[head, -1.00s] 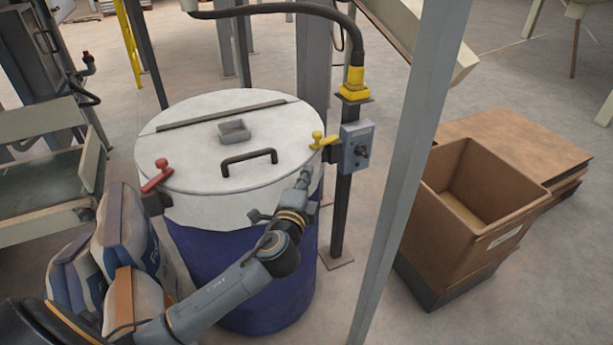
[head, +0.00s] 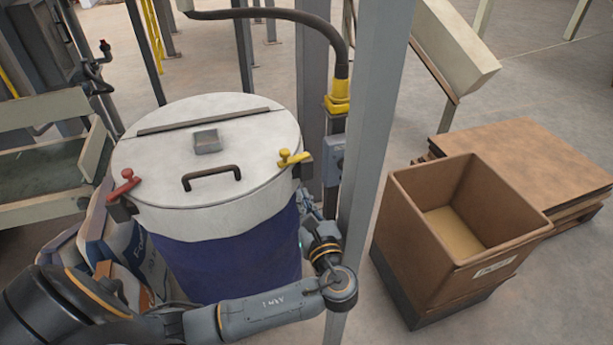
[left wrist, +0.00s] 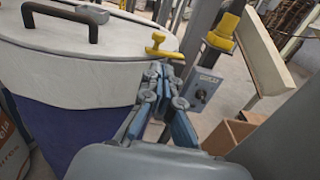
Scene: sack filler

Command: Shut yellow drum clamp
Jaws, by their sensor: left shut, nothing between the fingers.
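The yellow drum clamp (head: 292,158) sits on the right rim of the white drum lid (head: 225,185), and it also shows in the left wrist view (left wrist: 160,47). The drum body (head: 235,255) is blue. A red clamp (head: 124,184) sits on the lid's left rim. My left gripper (left wrist: 165,75) is shut and empty beside the drum's right side, just below and a little right of the yellow clamp, apart from it as far as I can tell. In the head view the drum and my arm partly hide this gripper. My right gripper is not in view.
A grey post (head: 378,110) stands close right of my left arm. A grey control box (left wrist: 203,88) with a knob is near the gripper. A brown bin (head: 415,235) stands at right. Filled sacks (head: 120,245) lie left of the drum.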

